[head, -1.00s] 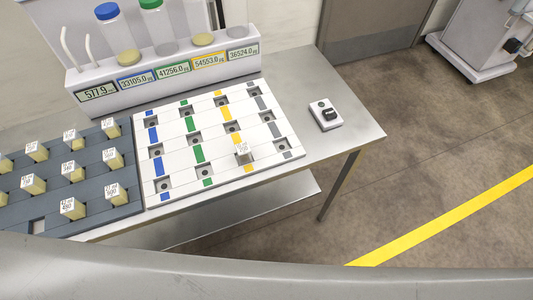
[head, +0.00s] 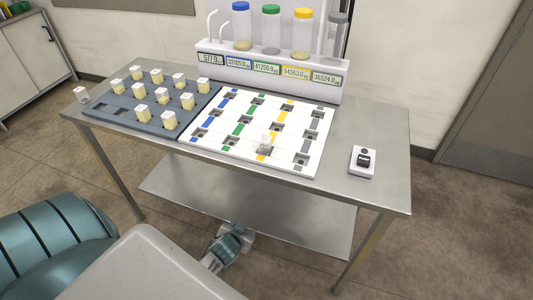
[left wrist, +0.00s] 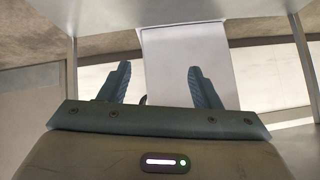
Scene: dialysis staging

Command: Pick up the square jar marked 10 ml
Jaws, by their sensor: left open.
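Several square jars with pale yellow contents and white tops stand in the dark rack (head: 118,113) on the left of the table in the head view. One more jar (head: 266,140) stands on the white board (head: 215,146), at the yellow column. The labels are too small to read, so I cannot tell which jar is marked 10 ml. My left gripper (left wrist: 158,87) is open and empty in the left wrist view, with no jar near it. My right gripper is not identifiable.
A scale unit (head: 270,68) with digital displays and capped tubes stands behind the board. A small device (head: 363,161) with a black knob sits at right. The steel table (head: 385,185) has a lower shelf (head: 300,219). One of my arms shows below its front edge.

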